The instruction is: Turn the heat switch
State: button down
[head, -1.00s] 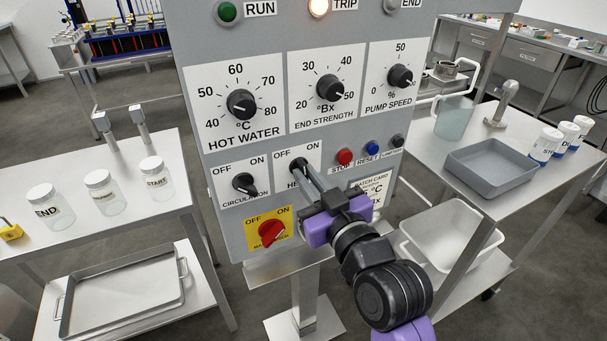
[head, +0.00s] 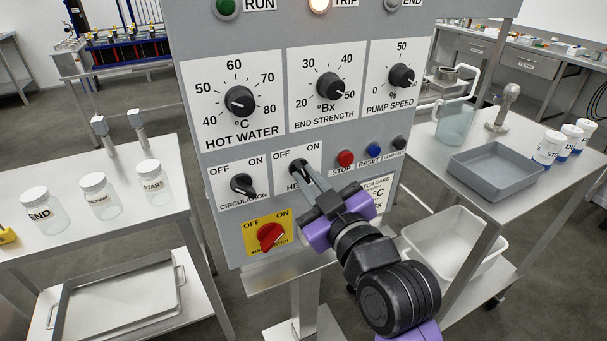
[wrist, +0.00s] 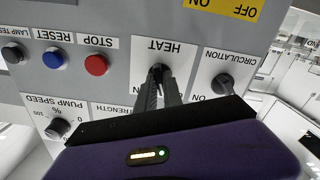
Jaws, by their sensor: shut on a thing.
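In the wrist view, upside down, the knob (wrist: 158,69) shows between my fingertips. My gripper (head: 302,167) is shut on this knob, with its fingers reaching in from the lower right. It also shows in the wrist view (wrist: 158,82). The fingers hide most of the knob and part of its label, so I cannot tell which way it points.
The circulation switch (head: 242,185) is just left, and the red main switch (head: 270,236) is below. Red stop (head: 345,158) and blue reset (head: 373,149) buttons sit close on the right. Side tables with jars (head: 100,195) and a grey tray (head: 497,170) flank the panel.

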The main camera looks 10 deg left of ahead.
jog(key=shift+n, duration=0.5)
jog(key=shift+f+b, duration=0.1)
jog(key=shift+b, duration=0.25)
jog(key=shift+d+f+n+b, duration=0.1)
jog(key=shift+n+b, duration=0.3)
jog(key=shift+r+n, duration=0.2)
jog(key=shift+n, duration=0.5)
jog(key=shift+b, duration=0.4)
